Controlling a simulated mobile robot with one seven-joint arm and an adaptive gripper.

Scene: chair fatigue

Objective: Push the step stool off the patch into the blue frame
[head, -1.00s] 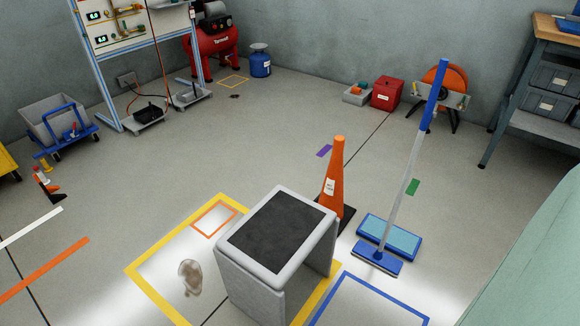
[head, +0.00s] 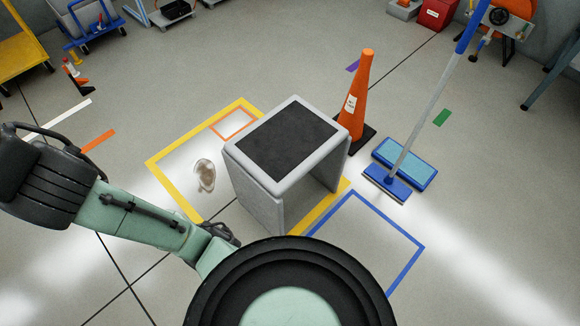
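The step stool (head: 254,198) is a grey block-shaped stool with a black top pad. It stands upright over the right part of the yellow-outlined patch (head: 173,181), covering some of its yellow border. The blue frame (head: 399,222) is taped on the floor to the right of the stool, and its inside looks empty; part of it is hidden behind my arm. My arm shows at the lower left and bottom centre. A dark part, perhaps my gripper (head: 220,234), lies near the stool's lower left side; its fingers cannot be made out, nor whether it touches the stool.
An orange cone (head: 356,100) on a black base stands behind the stool. A brown stain (head: 205,176) marks the patch. Floor right of the frame is clear.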

